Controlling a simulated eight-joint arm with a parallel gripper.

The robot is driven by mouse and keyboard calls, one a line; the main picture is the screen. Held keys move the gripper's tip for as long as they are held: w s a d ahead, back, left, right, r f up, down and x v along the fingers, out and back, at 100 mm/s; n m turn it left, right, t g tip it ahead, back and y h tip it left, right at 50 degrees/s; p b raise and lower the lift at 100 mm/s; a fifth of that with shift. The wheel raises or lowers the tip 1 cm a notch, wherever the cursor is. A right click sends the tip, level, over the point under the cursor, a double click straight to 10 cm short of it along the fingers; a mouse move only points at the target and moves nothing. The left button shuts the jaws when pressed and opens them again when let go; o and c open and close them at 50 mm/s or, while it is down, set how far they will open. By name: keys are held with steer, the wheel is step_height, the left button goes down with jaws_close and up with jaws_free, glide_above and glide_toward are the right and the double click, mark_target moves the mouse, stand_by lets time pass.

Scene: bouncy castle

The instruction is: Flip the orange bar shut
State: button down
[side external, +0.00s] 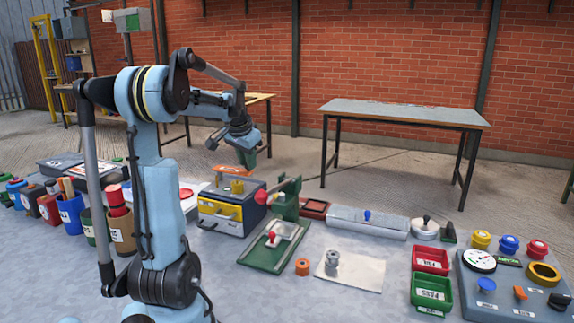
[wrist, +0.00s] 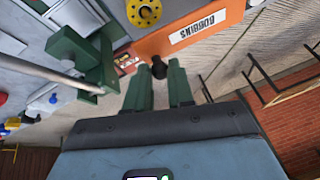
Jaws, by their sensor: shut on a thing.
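The orange bar (wrist: 215,15) carries a white "BOBBINS" label and has a black knob (wrist: 158,65) at its edge. In the side view the orange bar (side external: 233,171) stands raised at the back of a dark box with a yellow front (side external: 221,212). My gripper (wrist: 158,82) has its green fingers shut on the black knob. In the side view my gripper (side external: 248,158) is at the bar's upper right, and the grip itself is too small to make out there. A yellow bobbin (wrist: 144,13) sits near the bar; it also shows in the side view (side external: 237,187).
A green press (side external: 287,200) with a lever stands close right of the box and shows near my fingers in the wrist view (wrist: 85,60). A long grey case (side external: 368,222), red and green bins (side external: 431,260) and a button panel (side external: 510,285) stand farther right.

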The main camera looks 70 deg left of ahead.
stand_by(0.3)
steer(key=c, duration=1)
jaws_free()
steer(key=v, duration=1.2)
steer(key=shift+s, duration=0.1)
steer(key=w+d+f+m+t+h, duration=0.1)
steer(key=w+d+f, duration=0.25)
steer(key=d, duration=0.55)
steer(key=w+d+f+m+t, duration=0.1)
steer(key=w+d+f+m, duration=0.2)
steer(key=d, duration=0.5)
steer(key=w+d+f+t+h, duration=0.1)
steer(key=w+d+f, duration=0.25)
steer(key=d, duration=0.55)
steer(key=d+f, duration=0.2)
steer(key=d, duration=0.1)
steer(key=s+d+f+m+t+h, duration=0.1)
steer(key=d, duration=0.2)
steer(key=d+f+m+h, duration=0.1)
steer(key=d+f, duration=0.1)
steer(key=d, duration=0.2)
steer(key=shift+s+f+t, duration=0.3)
